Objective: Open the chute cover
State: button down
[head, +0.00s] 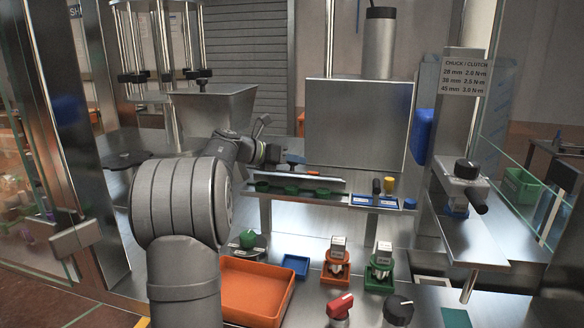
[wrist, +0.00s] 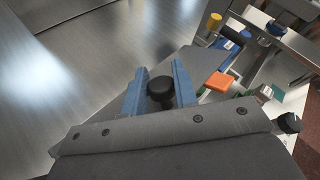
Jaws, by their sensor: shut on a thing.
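A large, plain brushed-steel box front (head: 358,125) stands upright at the centre of the head view; I take it for the chute cover, and it looks closed. My gripper (head: 294,160) is at its lower left edge, seen small and from behind in the head view. In the wrist view my gripper (wrist: 158,84) has its two blue fingers on either side of a round black knob (wrist: 160,92) and is shut on it. The knob's attachment to the cover is hidden. Brushed steel (wrist: 70,75) fills the left of the wrist view.
Below the box is a narrow shelf with green cups (head: 291,190) and a blue tray (head: 373,201). An orange bin (head: 257,288), small orange (head: 336,267) and green (head: 378,272) fixtures, and red (head: 340,305) and black knobs stand on the bench. A steel hopper (head: 215,110) is left.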

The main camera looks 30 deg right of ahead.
jog(key=shift+w+d+r+n+g+y, duration=0.5)
jog(key=shift+w+d+n+y, duration=0.3)
jog(key=shift+y, duration=0.2)
jog(key=c, duration=1.2)
grip_release()
jog(key=shift+v, duration=3.8)
